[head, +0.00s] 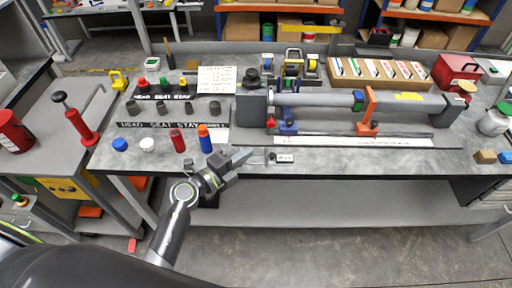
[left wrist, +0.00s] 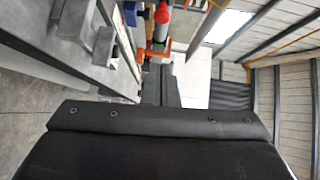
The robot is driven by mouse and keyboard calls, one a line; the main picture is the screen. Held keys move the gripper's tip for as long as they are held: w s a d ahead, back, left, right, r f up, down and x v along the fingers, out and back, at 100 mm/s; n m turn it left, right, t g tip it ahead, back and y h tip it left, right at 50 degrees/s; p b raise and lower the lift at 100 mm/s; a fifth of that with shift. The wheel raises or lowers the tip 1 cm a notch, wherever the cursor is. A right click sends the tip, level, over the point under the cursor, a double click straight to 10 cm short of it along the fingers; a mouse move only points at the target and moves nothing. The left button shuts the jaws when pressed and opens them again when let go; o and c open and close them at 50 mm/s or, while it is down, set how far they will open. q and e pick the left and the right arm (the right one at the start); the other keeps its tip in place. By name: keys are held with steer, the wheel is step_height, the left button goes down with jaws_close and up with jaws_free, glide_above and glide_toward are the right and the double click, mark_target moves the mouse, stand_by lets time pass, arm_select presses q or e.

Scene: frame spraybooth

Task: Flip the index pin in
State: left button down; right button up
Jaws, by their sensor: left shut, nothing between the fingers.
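No part can be clearly told as the index pin. A bench fixture holds a long grey tube (head: 320,100), with an orange clamp (head: 369,108) toward its right and a small blue-and-red part (head: 288,126) at its left front. A small white block with dark dots (head: 284,158) sits at the bench's front edge. My left gripper (head: 245,156) is shut and empty, at the front edge just left of that block. In the left wrist view its dark fingers (left wrist: 161,84) point toward a red cylinder (left wrist: 162,24) and an orange part (left wrist: 165,47). My right gripper is not in view.
A blue-orange bottle (head: 204,138) and a red cylinder (head: 178,142) stand left of my gripper. Labelled strips with caps lie behind them. A box of cards (head: 378,72) and tape rolls (head: 292,66) stand at the back.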

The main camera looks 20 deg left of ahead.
arm_select(q)
steer(key=shift+v, duration=1.1)
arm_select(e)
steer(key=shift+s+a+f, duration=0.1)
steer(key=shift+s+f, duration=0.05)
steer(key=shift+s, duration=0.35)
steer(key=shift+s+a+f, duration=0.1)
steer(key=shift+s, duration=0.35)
arm_select(q)
steer(key=shift+s+d+r, duration=0.1)
steer(key=shift+d, duration=0.05)
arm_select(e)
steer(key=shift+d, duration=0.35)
